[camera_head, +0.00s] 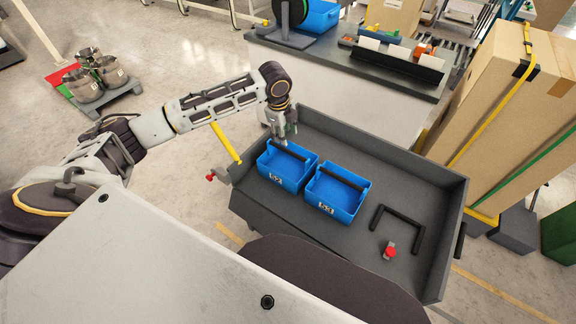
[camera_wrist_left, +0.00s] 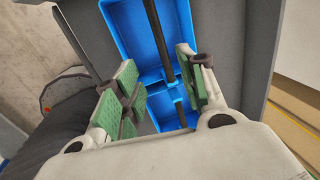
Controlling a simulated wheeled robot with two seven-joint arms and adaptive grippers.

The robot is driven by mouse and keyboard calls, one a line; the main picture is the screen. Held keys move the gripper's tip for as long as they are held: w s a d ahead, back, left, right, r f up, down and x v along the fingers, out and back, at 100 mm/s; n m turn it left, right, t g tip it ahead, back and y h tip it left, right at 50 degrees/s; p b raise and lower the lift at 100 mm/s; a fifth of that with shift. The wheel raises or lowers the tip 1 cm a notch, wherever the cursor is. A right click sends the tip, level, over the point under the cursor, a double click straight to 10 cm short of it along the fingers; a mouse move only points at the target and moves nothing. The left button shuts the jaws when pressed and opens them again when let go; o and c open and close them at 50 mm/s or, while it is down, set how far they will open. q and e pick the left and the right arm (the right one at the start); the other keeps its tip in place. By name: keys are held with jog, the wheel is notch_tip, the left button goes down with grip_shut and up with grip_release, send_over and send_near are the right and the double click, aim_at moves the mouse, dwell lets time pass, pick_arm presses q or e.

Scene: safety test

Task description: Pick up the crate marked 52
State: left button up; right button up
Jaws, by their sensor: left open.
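Two blue crates, each with a dark bar handle, stand side by side in the grey cart, a left crate (camera_head: 270,168) and a right crate (camera_head: 347,208). Each has a small white label on its near side; the numbers are too small for me to read surely. My left gripper (camera_head: 284,139) is just above the far edge of the left crate. In the left wrist view the gripper (camera_wrist_left: 160,92) is open, its green pads apart over blue crate surfaces, with a dark bar between them. Nothing is held. My right gripper is out of view.
The grey cart (camera_head: 405,165) has raised walls around the crates. A dark U-shaped bar (camera_head: 402,222) and a small red-topped item (camera_head: 389,251) lie right of them. A workbench (camera_head: 345,68) stands behind; tall cardboard boxes (camera_head: 510,110) stand at the right.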

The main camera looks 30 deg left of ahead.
pick_arm(q)
jog(key=f, duration=0.1)
send_over(290, 152)
jog(key=s, duration=0.1)
jog(key=f, duration=0.6)
jog(key=shift+a+f+b, duration=0.2)
jog(key=shift+a+b, duration=0.05)
jog(key=shift+b, duration=0.1)
jog(key=shift+f, duration=0.55)
jog(key=shift+w+d+f, duration=0.15)
jog(key=shift+w+f, duration=0.05)
jog(key=shift+f, duration=0.35)
jog(key=f, duration=0.1)
jog(key=w+f, duration=0.1)
jog(key=f, duration=0.1)
jog(key=shift+d+f+b, duration=0.1)
jog(key=shift+f+b, duration=0.1)
jog(key=shift+b, duration=0.1)
jog(key=shift+f, duration=0.2)
jog(key=shift+c, duration=0.5)
jog(key=c, duration=0.5)
grip_shut()
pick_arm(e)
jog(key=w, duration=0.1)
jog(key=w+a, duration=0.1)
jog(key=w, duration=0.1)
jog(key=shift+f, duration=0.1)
